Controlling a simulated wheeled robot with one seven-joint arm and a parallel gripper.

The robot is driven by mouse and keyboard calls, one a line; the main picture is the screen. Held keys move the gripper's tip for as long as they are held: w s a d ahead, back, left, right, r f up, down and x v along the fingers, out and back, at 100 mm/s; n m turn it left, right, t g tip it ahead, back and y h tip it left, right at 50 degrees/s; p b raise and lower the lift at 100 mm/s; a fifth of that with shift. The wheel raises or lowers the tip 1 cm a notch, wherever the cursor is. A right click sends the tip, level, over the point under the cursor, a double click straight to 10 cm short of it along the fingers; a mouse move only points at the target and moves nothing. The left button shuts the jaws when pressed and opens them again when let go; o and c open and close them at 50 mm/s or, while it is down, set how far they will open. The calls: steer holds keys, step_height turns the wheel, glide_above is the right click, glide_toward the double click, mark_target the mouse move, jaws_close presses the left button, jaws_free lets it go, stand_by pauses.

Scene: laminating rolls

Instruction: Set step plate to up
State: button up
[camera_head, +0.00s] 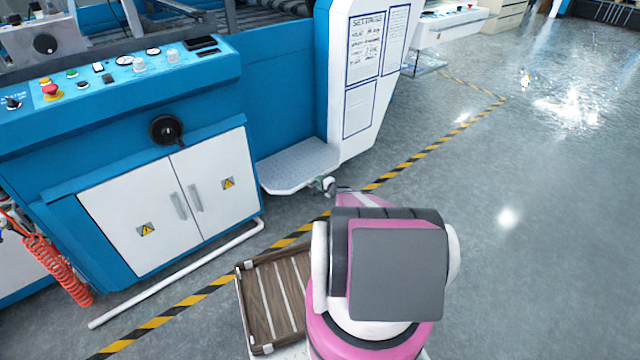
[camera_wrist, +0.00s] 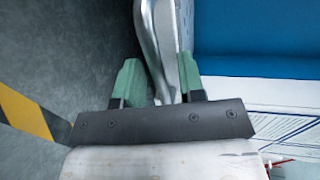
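The step plate (camera_head: 298,166) is a grey, textured metal plate low on the blue machine, in the head view. It lies about level, jutting out over the floor. My gripper (camera_head: 328,186) is at its front right corner, mostly hidden behind my own arm. In the wrist view, the two green fingers of my gripper (camera_wrist: 160,82) stand apart. A silver metal edge, which looks like the step plate's edge (camera_wrist: 160,45), runs between them. I cannot tell whether both fingers press on it.
The blue machine's white panel with printed sheets (camera_head: 365,70) rises just behind the plate. White cabinet doors (camera_head: 170,200) and a low white pipe (camera_head: 180,275) are at left. A yellow-black floor stripe (camera_head: 415,155) passes beside the plate. The floor at right is clear.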

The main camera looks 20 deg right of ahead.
jaws_close()
